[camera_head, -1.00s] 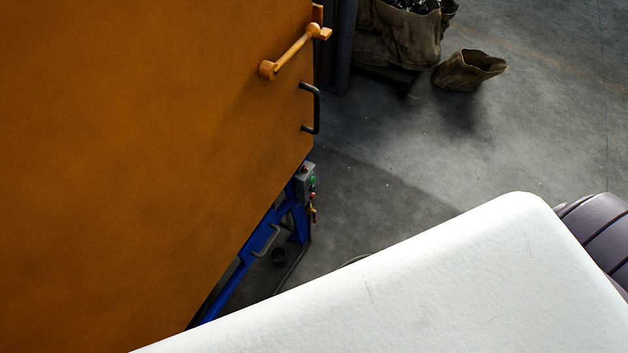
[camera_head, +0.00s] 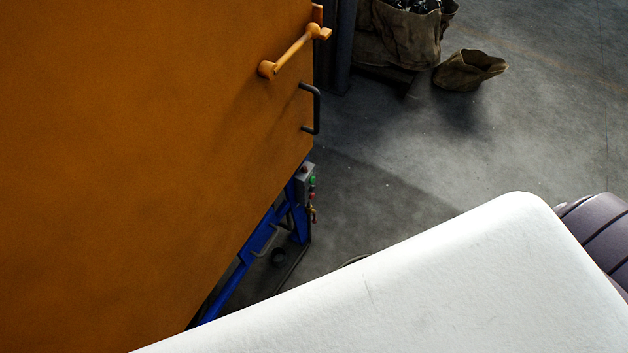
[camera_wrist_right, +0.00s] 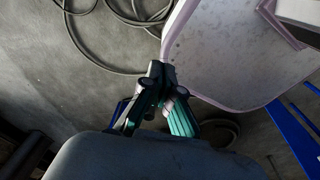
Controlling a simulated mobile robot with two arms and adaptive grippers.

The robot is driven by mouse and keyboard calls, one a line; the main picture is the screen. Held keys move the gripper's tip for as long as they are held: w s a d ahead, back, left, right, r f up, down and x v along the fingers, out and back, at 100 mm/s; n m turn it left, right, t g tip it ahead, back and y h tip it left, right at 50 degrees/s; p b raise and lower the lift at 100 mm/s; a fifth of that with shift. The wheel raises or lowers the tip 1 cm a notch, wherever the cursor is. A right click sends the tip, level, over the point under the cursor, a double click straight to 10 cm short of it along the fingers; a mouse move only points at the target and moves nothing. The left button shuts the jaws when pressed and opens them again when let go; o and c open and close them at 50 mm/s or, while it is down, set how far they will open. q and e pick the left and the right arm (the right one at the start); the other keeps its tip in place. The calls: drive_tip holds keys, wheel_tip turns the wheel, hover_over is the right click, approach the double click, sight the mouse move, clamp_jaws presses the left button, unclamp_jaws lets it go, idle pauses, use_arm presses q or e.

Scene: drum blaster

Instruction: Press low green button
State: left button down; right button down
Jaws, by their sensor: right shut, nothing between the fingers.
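A small grey control box (camera_head: 305,183) sits on the blue frame below the orange cabinet's right edge in the head view. On its right face is a green button (camera_head: 313,179), with a reddish part just below it. My right gripper (camera_wrist_right: 160,70) shows in the right wrist view, with dark and green fingers. It is shut and empty, above grey floor. Neither the control box nor the green button can be made out in the wrist view. My right gripper's fingers do not show in the head view. My left gripper is in neither view.
The orange cabinet (camera_head: 150,150) fills the left, with a lever (camera_head: 292,52) and a dark handle (camera_head: 316,108). Sacks (camera_head: 468,70) stand at the back. Hoses (camera_wrist_right: 110,25) lie on the floor in the wrist view.

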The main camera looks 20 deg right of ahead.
idle(0.5)
